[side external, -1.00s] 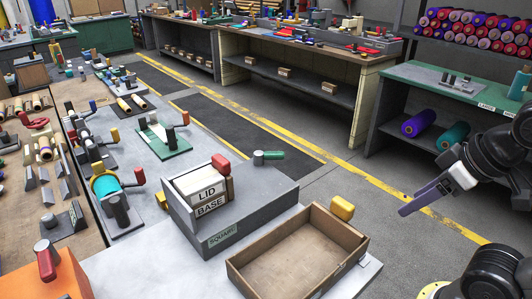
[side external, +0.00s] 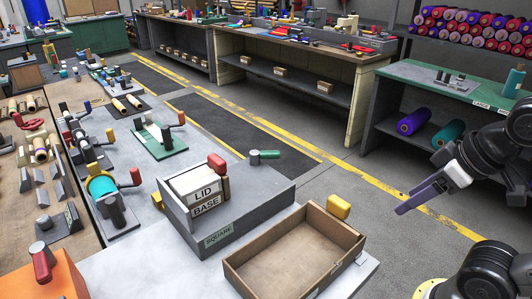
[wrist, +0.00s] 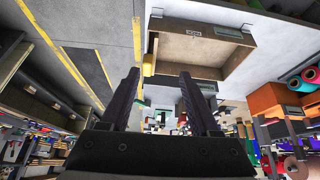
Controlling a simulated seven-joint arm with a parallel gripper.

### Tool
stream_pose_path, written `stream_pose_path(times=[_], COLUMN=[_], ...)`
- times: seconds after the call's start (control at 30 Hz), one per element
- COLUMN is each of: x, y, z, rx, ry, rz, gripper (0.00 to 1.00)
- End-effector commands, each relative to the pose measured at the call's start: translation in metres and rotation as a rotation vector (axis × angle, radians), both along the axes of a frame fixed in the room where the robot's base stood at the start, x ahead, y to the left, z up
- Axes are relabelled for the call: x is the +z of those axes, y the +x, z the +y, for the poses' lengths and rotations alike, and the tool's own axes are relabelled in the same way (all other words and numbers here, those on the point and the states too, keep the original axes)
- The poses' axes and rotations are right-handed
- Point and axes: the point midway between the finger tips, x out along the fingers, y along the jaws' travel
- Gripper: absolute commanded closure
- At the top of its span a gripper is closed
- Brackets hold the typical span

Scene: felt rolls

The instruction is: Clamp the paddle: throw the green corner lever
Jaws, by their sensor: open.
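A green lever (side external: 265,156) lies level on a small grey mount at the back corner of the grey fixture marked SQUARE (side external: 232,226). The fixture holds pale blocks marked LID and BASE (side external: 205,196). A red lever (side external: 218,166) stands up beside them. I cannot make out which part is the paddle. My gripper (side external: 401,210) hangs in the air at the right, well away from the green lever, with the wooden tray between them and nearer the camera. In the wrist view my gripper (wrist: 159,73) has its dark fingers apart with nothing between them.
An empty wooden tray (side external: 305,218) with a yellow knob (side external: 340,206) stands right of the fixture; the tray also shows in the wrist view (wrist: 182,50). An orange box (side external: 48,280) is at front left. Clamps with cranks crowd the left bench. Open floor lies behind the fixture.

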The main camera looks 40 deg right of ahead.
Motion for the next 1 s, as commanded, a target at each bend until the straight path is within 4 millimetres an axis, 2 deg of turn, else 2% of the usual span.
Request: stream_pose_path(times=[0.07, 0.13, 0.27, 0.37, 0.57, 0.7, 0.87, 1.0], x=[-0.001, 0.008, 0.046, 0.074, 0.122, 0.144, 0.153, 0.146], y=[-0.002, 0.000, 0.018, 0.040, 0.100, 0.154, 0.218, 0.273], z=[0.001, 0.003, 0.010, 0.014, 0.018, 0.015, 0.005, -0.010], rx=[0.051, 0.117, 0.270, 0.368, 0.548, 0.666, 0.777, 0.848], ry=[-0.023, -0.046, -0.095, -0.125, -0.170, -0.191, -0.201, -0.196], rz=[0.012, 0.002, -0.038, -0.048, -0.051, -0.049, -0.045, -0.041], gripper=[0.38, 0.38, 0.38, 0.38, 0.38, 0.38, 0.38, 0.38])
